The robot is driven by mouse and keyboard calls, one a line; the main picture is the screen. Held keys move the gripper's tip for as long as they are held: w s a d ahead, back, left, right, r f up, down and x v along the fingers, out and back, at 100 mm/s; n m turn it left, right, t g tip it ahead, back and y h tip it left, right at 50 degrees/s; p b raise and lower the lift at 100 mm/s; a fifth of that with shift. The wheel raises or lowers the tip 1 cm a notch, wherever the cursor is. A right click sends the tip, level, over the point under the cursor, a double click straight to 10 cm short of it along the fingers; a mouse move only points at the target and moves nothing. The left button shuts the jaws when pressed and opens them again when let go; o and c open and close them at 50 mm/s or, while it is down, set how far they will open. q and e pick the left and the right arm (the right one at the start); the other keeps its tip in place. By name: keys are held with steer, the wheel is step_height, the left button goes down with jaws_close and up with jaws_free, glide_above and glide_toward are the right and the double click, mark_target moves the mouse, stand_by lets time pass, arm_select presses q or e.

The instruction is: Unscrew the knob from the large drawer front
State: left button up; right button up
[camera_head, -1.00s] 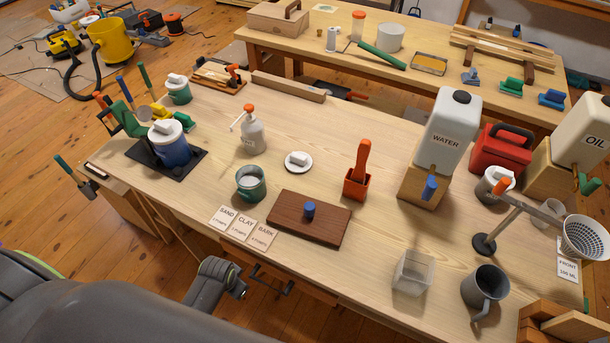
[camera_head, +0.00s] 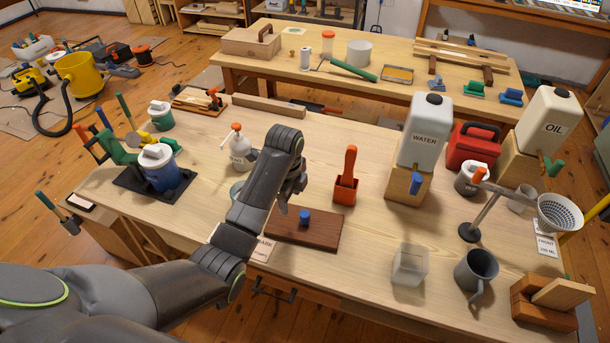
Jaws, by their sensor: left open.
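The large drawer front (camera_head: 328,234) is a dark brown board lying flat on the workbench. Its blue knob (camera_head: 305,217) stands upright near the board's middle. My left gripper (camera_head: 290,197) is above the board's back left part, just behind and left of the knob in the picture. It is open, and no object shows in its jaws. The gap between gripper and knob is hard to judge. My left forearm hides the board's left edge and most of the label cards (camera_head: 262,250). My right gripper is not in view.
A white spray bottle (camera_head: 240,155) is behind my left arm.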

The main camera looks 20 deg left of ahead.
arm_select(q)
steer(key=w+d+r+m, duration=0.3)
steer(key=r+m, duration=0.1)
steer(key=r, duration=0.2)
steer(key=b, duration=0.5)
glide_above(304, 214)
step_height(304, 214, down, 6)
steer(key=r, duration=0.1)
steer(key=shift+g, duration=0.3)
step_height(304, 214, down, 12)
steer(key=shift+w+r, duration=0.1)
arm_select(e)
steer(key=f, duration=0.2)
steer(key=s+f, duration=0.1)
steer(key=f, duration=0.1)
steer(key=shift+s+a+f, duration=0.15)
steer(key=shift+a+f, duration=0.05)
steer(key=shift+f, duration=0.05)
